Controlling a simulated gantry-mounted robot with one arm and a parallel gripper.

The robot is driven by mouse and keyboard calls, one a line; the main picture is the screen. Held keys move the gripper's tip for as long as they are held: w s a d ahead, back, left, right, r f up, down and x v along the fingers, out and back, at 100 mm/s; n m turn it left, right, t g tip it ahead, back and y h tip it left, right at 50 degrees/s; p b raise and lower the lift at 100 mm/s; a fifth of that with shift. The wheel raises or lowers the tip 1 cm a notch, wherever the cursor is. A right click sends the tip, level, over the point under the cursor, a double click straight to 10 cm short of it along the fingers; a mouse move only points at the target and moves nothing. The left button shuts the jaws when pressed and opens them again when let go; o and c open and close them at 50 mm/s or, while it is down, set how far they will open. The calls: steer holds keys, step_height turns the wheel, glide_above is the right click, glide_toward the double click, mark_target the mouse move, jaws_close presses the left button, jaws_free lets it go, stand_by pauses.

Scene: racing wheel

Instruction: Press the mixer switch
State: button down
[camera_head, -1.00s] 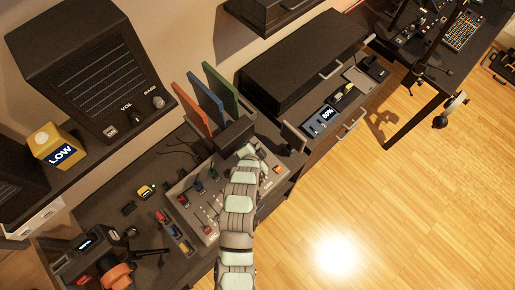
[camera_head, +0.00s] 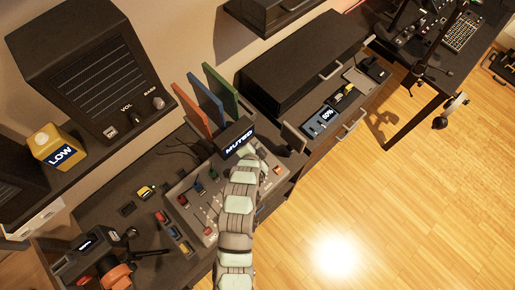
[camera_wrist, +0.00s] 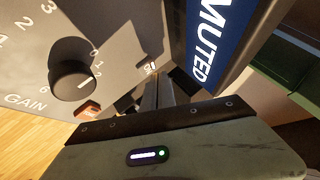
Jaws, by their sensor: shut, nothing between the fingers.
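The mixer (camera_head: 207,205) is a grey panel with colored sliders and buttons on the desk, partly hidden by my arm. A black box at its back carries a lit blue display (camera_head: 238,143) reading "MUTED", which also shows in the wrist view (camera_wrist: 212,38). In the wrist view, my gripper (camera_wrist: 157,82) is shut and empty, its fingers pointing down at the mixer panel beside the display. A small red-and-white part, possibly the switch (camera_wrist: 150,67), lies just left of the fingertips. I cannot tell whether they touch it.
A GAIN knob (camera_wrist: 72,68) and an orange button (camera_wrist: 88,110) are left of the fingers. Colored upright books (camera_head: 207,98) stand behind the mixer. A speaker (camera_head: 85,70) and a yellow "LOW" box (camera_head: 55,146) are at left.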

steer(key=shift+r+p, duration=1.1)
steer(key=shift+r, duration=1.8)
